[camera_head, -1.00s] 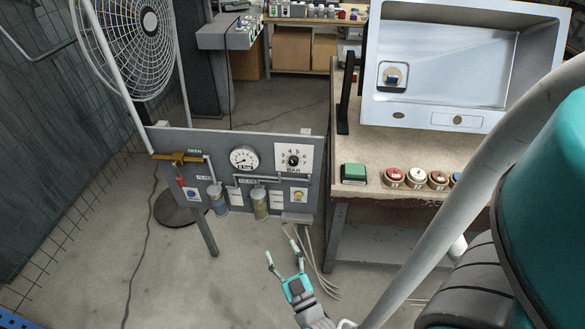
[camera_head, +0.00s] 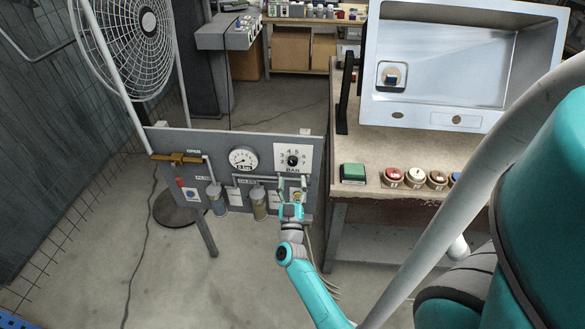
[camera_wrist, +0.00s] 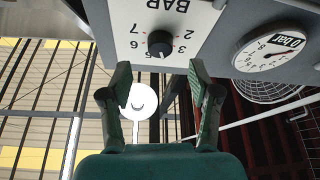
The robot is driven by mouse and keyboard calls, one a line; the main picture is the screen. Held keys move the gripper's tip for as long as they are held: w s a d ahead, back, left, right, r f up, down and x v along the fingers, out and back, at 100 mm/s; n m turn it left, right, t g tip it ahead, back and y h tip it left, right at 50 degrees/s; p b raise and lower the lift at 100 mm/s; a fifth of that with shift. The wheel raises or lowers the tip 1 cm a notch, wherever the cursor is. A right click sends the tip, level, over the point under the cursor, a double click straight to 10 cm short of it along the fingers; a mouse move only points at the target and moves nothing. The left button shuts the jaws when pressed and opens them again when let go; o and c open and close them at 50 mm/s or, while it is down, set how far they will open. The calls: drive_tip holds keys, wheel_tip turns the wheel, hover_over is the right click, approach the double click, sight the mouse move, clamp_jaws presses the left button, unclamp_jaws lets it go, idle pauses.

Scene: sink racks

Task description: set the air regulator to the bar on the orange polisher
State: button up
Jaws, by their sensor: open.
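The air regulator is a small black knob (camera_head: 293,160) on a white numbered dial plate marked BAR (camera_head: 305,149), on the right of the grey panel. In the wrist view the knob (camera_wrist: 160,43) appears upside down between my fingertips, just beyond them; its pointer setting is too small to read surely. My gripper (camera_head: 291,186) is open and empty, in front of the panel just below the dial in the head view. It also shows in the wrist view (camera_wrist: 160,76), its fingers spread to either side of the knob, seemingly apart from it. I cannot make out an orange polisher.
A round gauge marked 0 bar (camera_head: 243,158) is left of the dial.

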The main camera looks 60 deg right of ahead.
sight(293, 164)
drive_tip(key=shift+x, duration=2.8)
drive_tip(key=c, duration=1.2)
